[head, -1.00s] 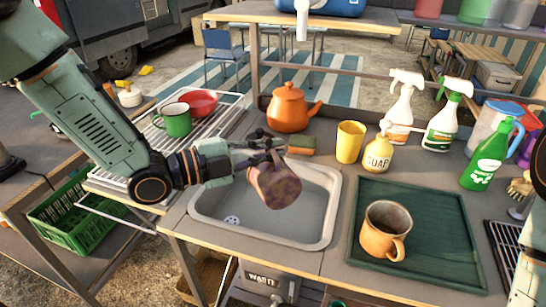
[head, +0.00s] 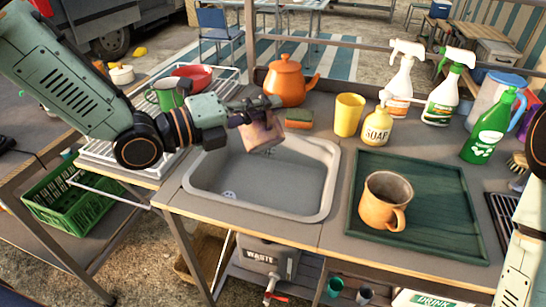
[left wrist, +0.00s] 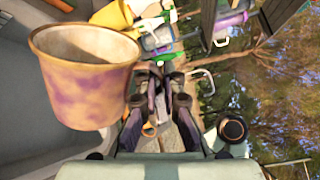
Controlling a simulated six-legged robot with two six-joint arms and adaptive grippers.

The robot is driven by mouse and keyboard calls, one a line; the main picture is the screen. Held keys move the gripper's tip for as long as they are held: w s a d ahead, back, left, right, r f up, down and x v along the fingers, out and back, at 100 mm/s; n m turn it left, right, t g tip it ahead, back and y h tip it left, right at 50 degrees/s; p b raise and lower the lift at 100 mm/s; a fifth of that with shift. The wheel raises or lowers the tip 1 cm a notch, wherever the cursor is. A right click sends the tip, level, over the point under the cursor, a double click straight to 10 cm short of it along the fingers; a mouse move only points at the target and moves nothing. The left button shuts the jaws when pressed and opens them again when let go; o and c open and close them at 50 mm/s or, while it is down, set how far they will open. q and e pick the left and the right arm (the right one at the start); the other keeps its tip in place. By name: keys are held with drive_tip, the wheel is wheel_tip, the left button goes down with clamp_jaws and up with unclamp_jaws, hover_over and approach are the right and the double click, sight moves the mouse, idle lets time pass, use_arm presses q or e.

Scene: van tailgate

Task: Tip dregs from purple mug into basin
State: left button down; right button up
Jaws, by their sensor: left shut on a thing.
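The purple mug, yellowish with purple blotches, hangs over the far part of the basin in the head view (head: 260,134). In the left wrist view the mug (left wrist: 85,85) is close up at left, with its mouth and pale inner wall showing. It appears tilted well over against the surroundings. My left gripper (head: 262,105) is shut on it near its side; the grip shows in the left wrist view (left wrist: 157,92), but the handle is hard to make out. The grey basin (head: 285,188) is sunk in the counter, with a drain at its lower left. My right gripper is out of view.
An orange kettle (head: 287,82), a sponge (head: 299,118), a yellow cup (head: 348,114) and a soap bottle (head: 377,127) stand behind the basin. A green tray (head: 440,225) with a brown mug (head: 384,201) lies right. A rack (head: 115,155) with a green mug (head: 166,95) is left.

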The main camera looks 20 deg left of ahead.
use_arm(q)
drive_tip(key=shift+r+m+b, duration=0.1)
drive_tip(key=shift+m+b, duration=0.25)
drive_tip(key=shift+m, duration=0.25)
wheel_tip(320, 180, up, 2)
drive_tip(key=m+b, duration=0.7)
drive_tip(key=shift+m+t+b, duration=0.4)
drive_tip(key=shift+r+m+b, duration=0.25)
drive_tip(key=shift+m+b, duration=0.2)
drive_tip(key=shift+m, duration=0.05)
